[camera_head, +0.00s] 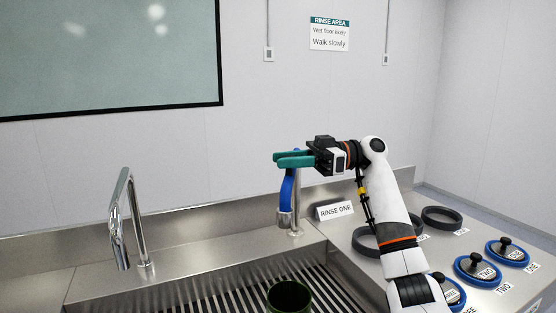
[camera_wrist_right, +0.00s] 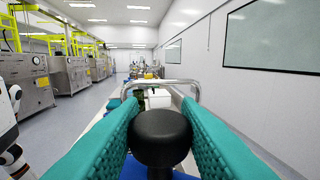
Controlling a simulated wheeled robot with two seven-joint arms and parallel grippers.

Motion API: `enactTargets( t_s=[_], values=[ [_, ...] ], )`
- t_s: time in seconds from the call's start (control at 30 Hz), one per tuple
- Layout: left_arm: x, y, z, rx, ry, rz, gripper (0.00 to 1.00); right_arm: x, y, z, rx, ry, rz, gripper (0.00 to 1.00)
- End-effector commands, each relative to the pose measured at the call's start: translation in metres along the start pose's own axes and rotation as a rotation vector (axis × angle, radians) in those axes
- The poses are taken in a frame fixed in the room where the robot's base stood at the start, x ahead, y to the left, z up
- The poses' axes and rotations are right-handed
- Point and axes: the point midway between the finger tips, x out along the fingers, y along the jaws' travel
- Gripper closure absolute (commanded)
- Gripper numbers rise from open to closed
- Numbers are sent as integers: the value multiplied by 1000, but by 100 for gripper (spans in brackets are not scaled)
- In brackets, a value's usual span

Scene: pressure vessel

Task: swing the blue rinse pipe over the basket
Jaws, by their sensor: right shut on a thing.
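The blue rinse pipe (camera_head: 287,193) hangs down at the back right of the sink, with a steel end at the bottom. A steel post stands just right of it. My right gripper (camera_head: 292,159) has teal fingers and is shut at the pipe's top. The right wrist view shows a black round knob (camera_wrist_right: 161,138) between its fingers, with blue below it. A dark green round open basket (camera_head: 289,297) stands on the sink's slatted grate, nearer to me than the pipe's steel end. My left gripper is not in view.
A chrome tap (camera_head: 126,215) stands at the back left of the sink. A RINSE ONE sign (camera_head: 336,211) is right of the pipe. Black rings (camera_head: 442,218) and blue lids with black knobs (camera_head: 507,251) lie on the right counter. The grate (camera_head: 225,300) left of the basket is clear.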

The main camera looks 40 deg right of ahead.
Motion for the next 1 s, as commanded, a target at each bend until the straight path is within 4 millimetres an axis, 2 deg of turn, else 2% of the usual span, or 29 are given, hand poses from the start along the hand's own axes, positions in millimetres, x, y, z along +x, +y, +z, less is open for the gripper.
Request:
enactTargets(
  t_s=[0.2,0.6,0.63,0.73,1.0],
  values=[
    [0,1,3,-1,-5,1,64,-8,3,0,0,1,40,100],
    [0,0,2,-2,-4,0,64,-8,4,0,0,1,45,100],
    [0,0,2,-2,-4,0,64,-8,4,0,0,2,45,67],
    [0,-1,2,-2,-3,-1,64,-8,3,0,0,1,45,50],
    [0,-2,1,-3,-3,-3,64,-9,3,0,0,1,43,48]
  ],
)
